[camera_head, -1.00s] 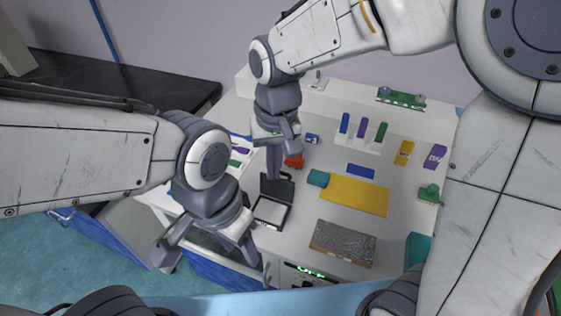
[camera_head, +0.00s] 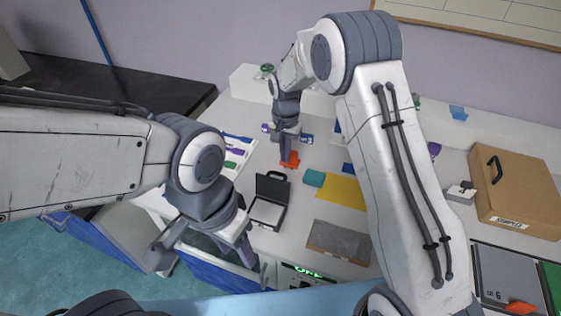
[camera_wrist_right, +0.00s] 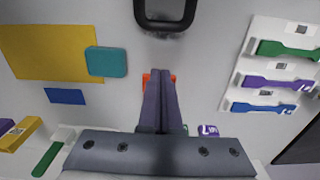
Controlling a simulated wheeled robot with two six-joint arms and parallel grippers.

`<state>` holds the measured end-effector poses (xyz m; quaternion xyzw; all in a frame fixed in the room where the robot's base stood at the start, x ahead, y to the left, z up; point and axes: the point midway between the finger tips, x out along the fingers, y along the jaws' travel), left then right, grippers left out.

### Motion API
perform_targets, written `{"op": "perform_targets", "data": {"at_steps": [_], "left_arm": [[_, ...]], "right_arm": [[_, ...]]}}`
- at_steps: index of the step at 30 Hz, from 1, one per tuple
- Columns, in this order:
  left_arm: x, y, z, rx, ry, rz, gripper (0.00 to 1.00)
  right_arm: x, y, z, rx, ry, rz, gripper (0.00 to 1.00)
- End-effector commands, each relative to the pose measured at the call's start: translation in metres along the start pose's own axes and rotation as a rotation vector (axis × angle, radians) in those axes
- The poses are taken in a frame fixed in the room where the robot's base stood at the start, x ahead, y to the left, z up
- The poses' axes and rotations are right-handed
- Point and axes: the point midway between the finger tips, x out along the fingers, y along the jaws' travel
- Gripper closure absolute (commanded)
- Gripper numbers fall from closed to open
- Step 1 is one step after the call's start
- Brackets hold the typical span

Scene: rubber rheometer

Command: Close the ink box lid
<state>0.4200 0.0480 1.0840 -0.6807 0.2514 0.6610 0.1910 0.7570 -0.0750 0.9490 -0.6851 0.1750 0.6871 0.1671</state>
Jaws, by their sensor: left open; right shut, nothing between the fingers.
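The ink box, a small black case with a pale inside (camera_head: 266,212), sits on the white bench in the head view. Its black lid (camera_head: 272,188) stands raised at the back, with a handle on top; the handle also shows at the top of the right wrist view (camera_wrist_right: 165,24). My right gripper (camera_head: 286,154) is shut and empty beyond the lid, apart from it, by an orange object (camera_head: 293,161) that its fingers (camera_wrist_right: 160,74) partly cover in the wrist view. My left gripper (camera_head: 205,258) is open and empty, left of and nearer than the box.
A teal block (camera_head: 314,178) and yellow mat (camera_head: 343,191) lie right of the box. A grey textured slab (camera_head: 338,241) lies nearer. A rack with green and purple tools (camera_head: 236,152) stands at the left. My right arm hides part of the bench.

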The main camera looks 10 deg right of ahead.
Motion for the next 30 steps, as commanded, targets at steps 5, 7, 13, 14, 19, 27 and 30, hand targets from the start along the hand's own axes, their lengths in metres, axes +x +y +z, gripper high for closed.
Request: {"op": "perform_targets", "data": {"at_steps": [5, 7, 13, 14, 19, 27, 30], "left_arm": [[-0.014, 0.001, -0.001, 0.000, 0.000, 0.000, 0.50], [-0.017, 0.001, -0.001, 0.000, 0.000, 0.000, 0.50], [-0.021, 0.002, -0.001, 0.000, 0.000, 0.000, 0.50], [-0.021, 0.002, -0.001, 0.000, 0.000, 0.000, 0.50], [-0.020, 0.002, -0.001, 0.000, 0.000, 0.000, 0.50], [-0.019, 0.001, -0.001, 0.000, 0.000, 0.000, 0.50], [-0.017, 0.001, -0.001, 0.000, 0.000, 0.000, 0.50]], "right_arm": [[0.009, 0.000, 0.014, -0.004, 0.001, 0.000, 1.00], [0.007, 0.000, 0.023, -0.003, 0.001, 0.000, 1.00], [0.005, 0.000, 0.036, -0.002, 0.001, -0.001, 1.00], [0.005, 0.000, 0.037, -0.002, 0.001, -0.001, 1.00], [0.005, 0.000, 0.038, -0.001, 0.001, -0.001, 1.00], [0.005, -0.003, 0.040, -0.007, 0.008, 0.000, 1.00], [0.004, -0.011, 0.045, -0.020, 0.028, 0.002, 1.00]]}}
